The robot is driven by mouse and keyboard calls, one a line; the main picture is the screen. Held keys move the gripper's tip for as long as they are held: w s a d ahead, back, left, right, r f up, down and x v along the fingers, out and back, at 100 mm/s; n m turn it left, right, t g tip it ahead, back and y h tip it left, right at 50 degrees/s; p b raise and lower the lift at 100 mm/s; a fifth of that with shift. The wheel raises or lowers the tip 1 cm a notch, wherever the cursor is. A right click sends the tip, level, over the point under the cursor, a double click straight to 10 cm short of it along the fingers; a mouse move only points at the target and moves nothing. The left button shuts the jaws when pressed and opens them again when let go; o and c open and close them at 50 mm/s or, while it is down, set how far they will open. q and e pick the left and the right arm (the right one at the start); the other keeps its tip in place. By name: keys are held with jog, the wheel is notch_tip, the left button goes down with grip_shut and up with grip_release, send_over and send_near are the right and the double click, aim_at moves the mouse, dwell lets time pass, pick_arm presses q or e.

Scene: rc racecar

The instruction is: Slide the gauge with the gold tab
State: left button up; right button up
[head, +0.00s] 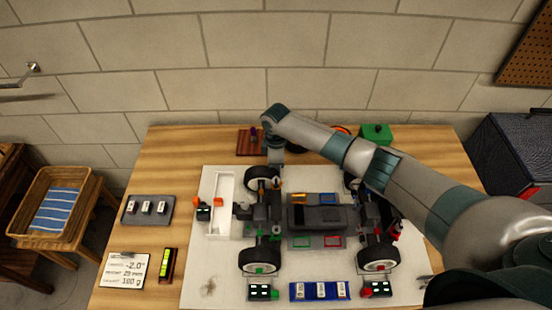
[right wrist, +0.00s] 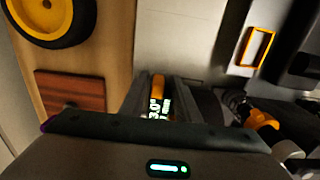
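My right arm reaches in from the right across the car, and its gripper (right wrist: 158,95) points down by the far left wheel (head: 262,178). In the right wrist view, the gauge with the gold tab (right wrist: 158,110) sits between the two fingers, its lit digits partly visible. The fingers lie close along both sides of it and look shut on it. The gripper body hides the gauge's near part. In the head view this gauge is hidden behind my arm. My left gripper is not in view.
The car chassis (head: 318,215) stands on a white mat (head: 215,285). An orange-rimmed wheel (right wrist: 50,15) and a brown block (right wrist: 70,90) lie near my right gripper.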

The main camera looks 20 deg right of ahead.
jog(key=shift+w+b, duration=0.2)
jog(key=shift+b, duration=0.15)
jog(key=shift+w+d+r, duration=0.1)
jog(key=shift+w+r, duration=0.1)
jog(key=shift+w, duration=0.05)
notch_tip(320, 180, up, 17)
jog(key=b, duration=0.4)
dwell(0.4)
